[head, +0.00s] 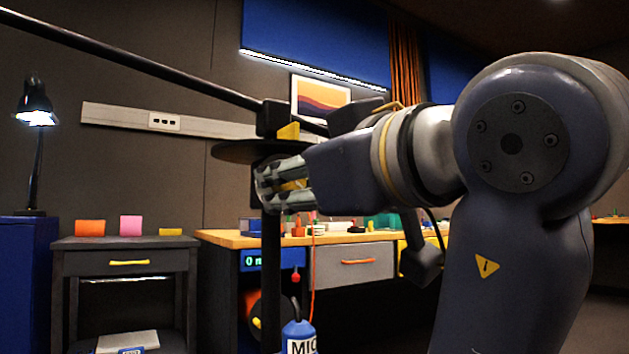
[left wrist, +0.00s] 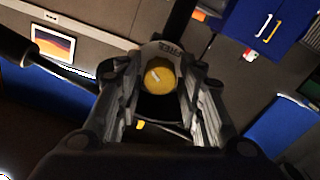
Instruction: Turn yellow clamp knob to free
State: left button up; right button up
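The yellow clamp knob (left wrist: 160,75) is round, with a small pale mark on its face. It sits in front of a grey collar (left wrist: 172,52) with lettering too small to read surely. In the head view a bit of the knob (head: 294,185) shows between the fingers, at the dark vertical post (head: 271,265). My left gripper (head: 283,186) is at the knob, one finger on each side. In the left wrist view its fingers (left wrist: 160,92) stand apart, with narrow gaps beside the knob; I see no clear contact. My right gripper is not in view.
A long dark pole (head: 140,62) runs from the upper left to the post's top, above a dark disc (head: 245,150). Behind stand a wooden workbench (head: 225,237), a dark side cabinet (head: 125,243) and a black lamp (head: 36,112). A blue bottle (head: 298,335) is below.

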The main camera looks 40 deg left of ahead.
pick_arm(q)
jog(key=c, duration=0.6)
jog(key=shift+o, duration=0.2)
jog(key=shift+m+p, duration=0.35)
jog(key=shift+m, duration=1.05)
jog(key=o, duration=0.8)
